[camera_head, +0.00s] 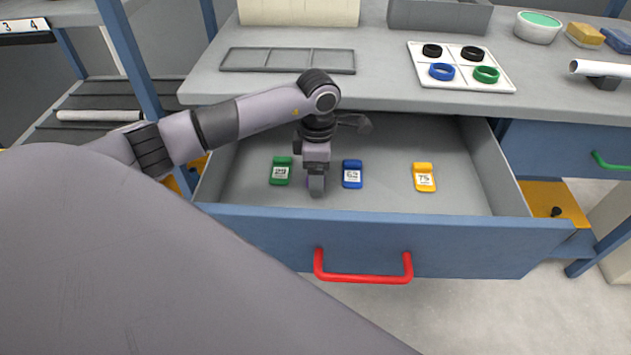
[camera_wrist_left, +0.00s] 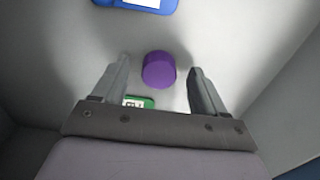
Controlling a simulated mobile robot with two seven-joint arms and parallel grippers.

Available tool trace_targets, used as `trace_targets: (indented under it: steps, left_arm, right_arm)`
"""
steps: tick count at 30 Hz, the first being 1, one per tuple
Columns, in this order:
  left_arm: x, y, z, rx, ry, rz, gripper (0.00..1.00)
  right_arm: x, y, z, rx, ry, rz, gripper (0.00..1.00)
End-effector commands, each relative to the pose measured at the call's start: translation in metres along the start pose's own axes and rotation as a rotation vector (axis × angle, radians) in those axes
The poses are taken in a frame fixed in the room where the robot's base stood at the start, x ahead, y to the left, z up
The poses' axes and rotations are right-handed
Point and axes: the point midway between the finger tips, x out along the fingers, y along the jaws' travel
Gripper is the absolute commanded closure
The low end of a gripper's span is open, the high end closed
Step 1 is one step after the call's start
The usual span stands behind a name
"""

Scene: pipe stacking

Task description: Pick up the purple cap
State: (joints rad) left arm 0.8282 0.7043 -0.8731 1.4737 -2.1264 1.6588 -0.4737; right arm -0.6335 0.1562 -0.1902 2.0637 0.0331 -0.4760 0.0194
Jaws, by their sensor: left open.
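The purple cap (camera_wrist_left: 159,69) lies on the drawer floor in the left wrist view, centred in the gap between my fingertips. In the head view it is almost wholly hidden behind my gripper. My left gripper (camera_head: 316,188) points down into the open drawer (camera_head: 400,203). In the left wrist view my left gripper (camera_wrist_left: 159,74) is open, with one finger on each side of the cap and a gap showing on both sides. I cannot tell the exact height of the fingertips over the floor. My right gripper is not in view.
A green tag (camera_head: 280,171) lies left of my gripper, a blue tag (camera_head: 352,174) close on its right, and a yellow tag (camera_head: 424,177) further right. The drawer walls and red-handled front (camera_head: 363,280) bound the space. The worktop (camera_head: 400,98) overhangs the drawer's back.

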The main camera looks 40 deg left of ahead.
Motion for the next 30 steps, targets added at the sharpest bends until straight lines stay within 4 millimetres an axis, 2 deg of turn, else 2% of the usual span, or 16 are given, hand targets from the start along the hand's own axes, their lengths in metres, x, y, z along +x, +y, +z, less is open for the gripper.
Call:
trace_targets:
  steps: [2, 8, 12, 13, 14, 23, 30]
  left_arm:
    - [0.007, 0.000, 0.000, 0.000, 0.000, 0.001, 0.28]
    - [0.007, 0.000, 0.000, 0.000, 0.000, 0.002, 0.28]
    - [0.007, 0.000, 0.000, 0.000, 0.000, 0.001, 0.73]
    - [0.007, 0.000, 0.000, 0.000, 0.000, 0.002, 0.83]
    - [0.007, 0.000, 0.000, 0.000, 0.000, 0.002, 0.86]
    - [0.005, 0.001, 0.000, 0.000, 0.000, 0.002, 0.87]
    - [-0.015, 0.001, 0.000, -0.001, -0.002, 0.003, 0.87]
  right_arm:
    - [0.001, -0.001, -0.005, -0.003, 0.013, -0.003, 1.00]
    - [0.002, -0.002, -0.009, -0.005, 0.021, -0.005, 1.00]
    - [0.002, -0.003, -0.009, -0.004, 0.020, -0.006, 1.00]
    - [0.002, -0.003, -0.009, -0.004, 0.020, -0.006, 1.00]
    - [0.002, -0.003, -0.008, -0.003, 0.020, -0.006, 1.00]
    - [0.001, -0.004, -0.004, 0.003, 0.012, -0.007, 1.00]
    - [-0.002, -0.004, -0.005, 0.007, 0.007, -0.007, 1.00]
